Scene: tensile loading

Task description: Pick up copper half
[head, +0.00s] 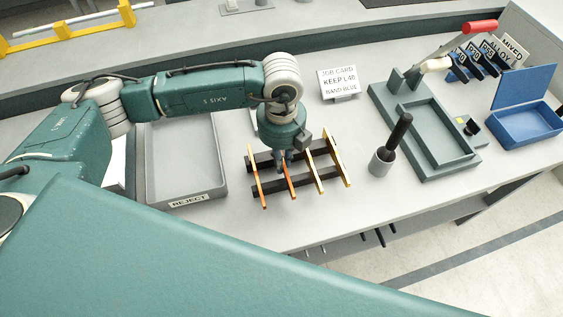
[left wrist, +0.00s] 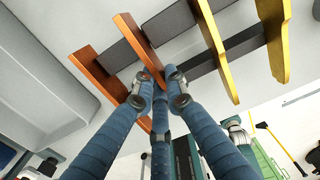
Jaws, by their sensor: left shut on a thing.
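Two copper halves and two brass-yellow ones lie side by side across a rack of two dark rails (head: 302,180). The outer copper half (head: 255,183) is at the left end; it also shows in the left wrist view (left wrist: 98,76). The inner copper half (head: 290,183) lies beside it and shows in the left wrist view (left wrist: 137,38). My left gripper (head: 283,163) points down over the rack. Its fingers (left wrist: 157,86) are shut on the inner copper half near one end. Whether that half is clear of the rails I cannot tell. My right gripper is not in view.
The grey REJECT tray (head: 153,185) stands left of the rack. A job card (head: 339,82) stands behind. A dark-handled tool in a grey cup (head: 382,160), a green fixture (head: 465,160) with a red-handled lever and a blue open box (head: 512,122) are to the right.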

